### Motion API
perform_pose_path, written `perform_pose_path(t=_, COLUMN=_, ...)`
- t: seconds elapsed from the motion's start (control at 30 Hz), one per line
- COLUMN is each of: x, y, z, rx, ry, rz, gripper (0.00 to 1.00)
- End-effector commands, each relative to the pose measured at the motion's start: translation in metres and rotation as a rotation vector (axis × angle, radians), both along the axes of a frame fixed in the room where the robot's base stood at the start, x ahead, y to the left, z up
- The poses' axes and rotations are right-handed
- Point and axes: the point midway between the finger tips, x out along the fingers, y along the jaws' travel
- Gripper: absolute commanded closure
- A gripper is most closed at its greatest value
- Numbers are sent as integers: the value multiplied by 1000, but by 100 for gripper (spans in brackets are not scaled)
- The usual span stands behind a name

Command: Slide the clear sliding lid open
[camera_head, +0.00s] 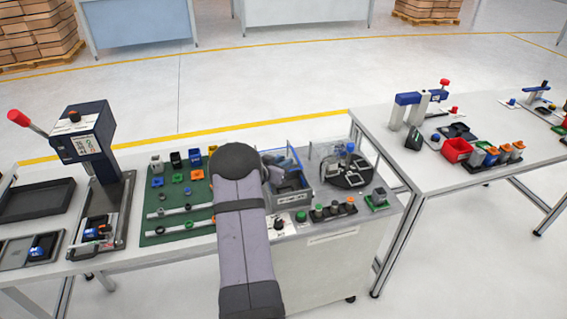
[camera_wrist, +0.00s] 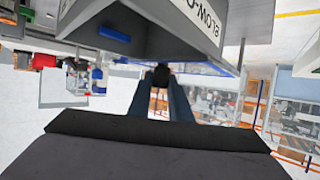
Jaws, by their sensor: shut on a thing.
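A clear-walled box with blue edges (camera_head: 297,158) stands on the bench just right of my forearm in the head view. Grey and dark parts show inside it. The clear lid cannot be told apart from the clear walls. A blue edge (camera_wrist: 205,69) runs beside the fingertips. Whether the knob belongs to the lid cannot be told for sure.
A black round turntable (camera_head: 347,171) stands right of the box. A row of buttons (camera_head: 333,212) lies in front of it. A green mat (camera_head: 165,211) with several small parts and rails is left of my arm. A lever press (camera_head: 86,143) stands further left.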

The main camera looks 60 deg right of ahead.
Motion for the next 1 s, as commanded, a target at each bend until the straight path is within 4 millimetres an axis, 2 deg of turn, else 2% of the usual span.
perform_pose_path(t=0.33, x=25, y=-25, z=1, rx=-2, ry=0, rz=0, gripper=100)
perform_pose_path(t=0.73, x=28, y=-28, z=1, rx=-1, ry=-2, rz=1, gripper=100)
perform_pose_path(t=0.77, x=28, y=-28, z=1, rx=-1, ry=-2, rz=1, gripper=75)
perform_pose_path(t=0.8, x=28, y=-28, z=1, rx=-1, ry=-2, rz=1, gripper=65)
perform_pose_path(t=1.0, x=28, y=-28, z=1, rx=-1, ry=-1, rz=1, gripper=63)
